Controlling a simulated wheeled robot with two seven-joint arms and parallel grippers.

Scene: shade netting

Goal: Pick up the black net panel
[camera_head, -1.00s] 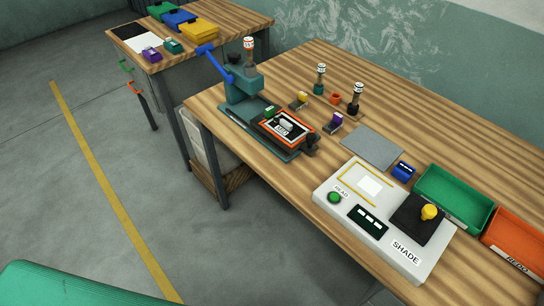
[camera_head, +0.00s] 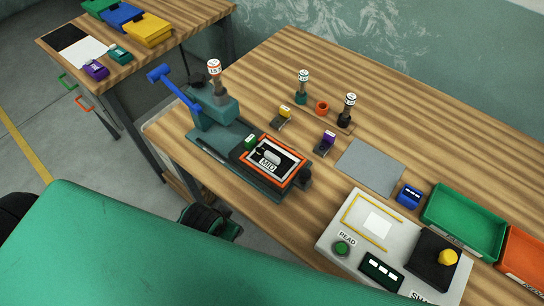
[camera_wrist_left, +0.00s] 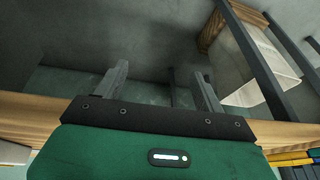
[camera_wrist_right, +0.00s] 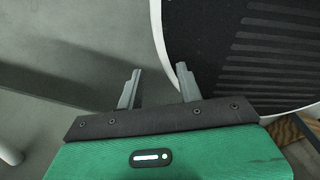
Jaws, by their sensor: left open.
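An orange-framed panel (camera_head: 286,161) with a black and white face and a label reading MID lies flat in the teal press fixture (camera_head: 215,135) on the wooden table; it looks like the black net panel, though mesh is too small to make out. A small green block sits at its left corner. My left gripper (camera_wrist_left: 160,72) is open and empty in the left wrist view, with floor and table legs beyond its fingers. My right gripper (camera_wrist_right: 159,70) is open and empty in the right wrist view, with grey floor before it. Neither wrist view shows the panel.
A blue lever (camera_head: 172,88) rises from the fixture. Stamps and small colored clips stand behind it. A grey mat (camera_head: 369,167), white reader box (camera_head: 345,222), green tray (camera_head: 463,226) and orange tray (camera_head: 525,262) are to the right. A second table (camera_head: 130,68) is at back left.

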